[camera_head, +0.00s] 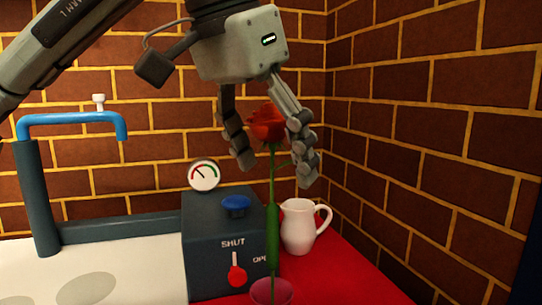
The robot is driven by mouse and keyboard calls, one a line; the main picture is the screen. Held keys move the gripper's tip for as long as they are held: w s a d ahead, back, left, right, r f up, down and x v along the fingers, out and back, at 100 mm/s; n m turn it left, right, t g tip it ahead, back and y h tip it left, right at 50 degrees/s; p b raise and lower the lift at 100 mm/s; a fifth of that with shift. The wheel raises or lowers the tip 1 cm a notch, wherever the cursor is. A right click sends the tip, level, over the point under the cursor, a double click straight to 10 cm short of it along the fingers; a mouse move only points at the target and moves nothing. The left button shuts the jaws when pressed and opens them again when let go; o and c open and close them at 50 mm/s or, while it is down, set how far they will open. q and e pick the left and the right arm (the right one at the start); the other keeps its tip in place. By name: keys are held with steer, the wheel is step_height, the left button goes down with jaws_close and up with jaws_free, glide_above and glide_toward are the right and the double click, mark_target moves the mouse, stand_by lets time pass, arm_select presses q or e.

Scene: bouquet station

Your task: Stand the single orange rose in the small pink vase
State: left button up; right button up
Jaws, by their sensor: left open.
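The orange rose (267,125) stands upright, its green stem (272,220) running down to the small pink vase (271,291) at the bottom edge of the view. The stem's lower end appears to be in the vase mouth; the vase's lower part is cut off by the frame. My left gripper (274,165) is open, pointing down, with its two fingers on either side of the rose's head. The right finger is very close to the petals; I cannot tell if it touches. My right gripper is not in view.
A dark box (213,215) with a blue knob, red lever and gauge (204,175) stands just left of the stem. A white jug (300,226) stands behind right on the red surface (350,275). A blue tap (75,118) is at left. Brick walls close the back and right.

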arm_select(q)
steer(key=v, duration=1.2)
